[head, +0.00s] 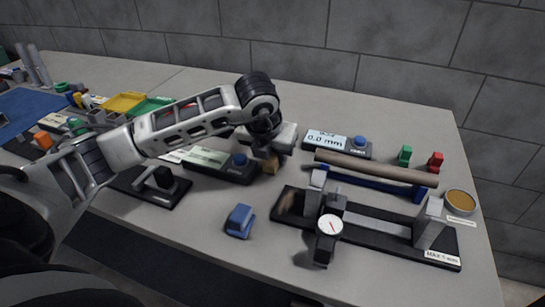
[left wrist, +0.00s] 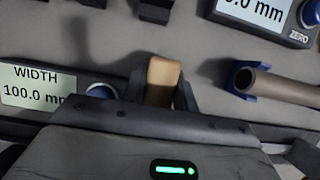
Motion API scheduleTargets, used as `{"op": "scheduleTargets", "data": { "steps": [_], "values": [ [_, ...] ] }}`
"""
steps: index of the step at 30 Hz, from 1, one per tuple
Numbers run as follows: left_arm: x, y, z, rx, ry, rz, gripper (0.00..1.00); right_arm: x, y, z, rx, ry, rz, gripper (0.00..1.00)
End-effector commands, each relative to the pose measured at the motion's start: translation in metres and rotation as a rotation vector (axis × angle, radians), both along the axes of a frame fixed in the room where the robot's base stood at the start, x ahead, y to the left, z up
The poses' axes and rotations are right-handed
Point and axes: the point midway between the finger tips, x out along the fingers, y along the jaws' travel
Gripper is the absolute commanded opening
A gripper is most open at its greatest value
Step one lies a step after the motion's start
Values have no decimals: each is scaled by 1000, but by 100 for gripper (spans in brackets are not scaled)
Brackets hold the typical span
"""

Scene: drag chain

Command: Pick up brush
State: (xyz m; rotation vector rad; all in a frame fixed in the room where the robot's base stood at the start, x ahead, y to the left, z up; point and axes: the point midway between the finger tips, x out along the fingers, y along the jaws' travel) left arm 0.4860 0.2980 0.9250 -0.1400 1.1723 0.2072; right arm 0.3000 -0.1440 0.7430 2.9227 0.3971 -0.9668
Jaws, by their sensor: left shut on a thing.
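My left gripper (head: 268,158) comes in from the left over the middle of the table and points down. It is shut on a tan, wooden-looking piece (head: 271,165), which I take to be the brush. In the left wrist view the tan piece (left wrist: 162,80) stands between the two dark fingers (left wrist: 162,92). Only its blunt end shows there; I cannot make out bristles. My right gripper is not in view.
A black gauge fixture with a round dial (head: 330,225) stands at front right. Behind it a brown tube (head: 375,168) lies on blue supports. A blue block (head: 240,221) sits in front. A display box (head: 337,143) stands behind the gripper.

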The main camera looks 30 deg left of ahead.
Motion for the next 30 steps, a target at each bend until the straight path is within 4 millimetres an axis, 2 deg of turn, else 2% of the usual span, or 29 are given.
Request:
{"op": "scheduleTargets", "data": {
  "steps": [5, 13, 15, 21, 24, 30],
  "values": [
    [-1, -1, 27, 2, -8, -2, 6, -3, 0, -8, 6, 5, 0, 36],
    [-50, -21, 88, 3, -8, -6, 6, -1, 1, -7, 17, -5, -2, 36],
    [-69, -29, 92, 3, -5, -7, 6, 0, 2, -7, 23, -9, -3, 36],
    [-106, -44, 114, 3, -5, -2, 6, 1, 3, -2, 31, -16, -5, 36],
    [-118, -49, 120, 3, -4, -2, 6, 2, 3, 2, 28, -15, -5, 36],
    [-129, -54, 123, 2, -1, 1, 6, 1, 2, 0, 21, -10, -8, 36]
  ]
}}
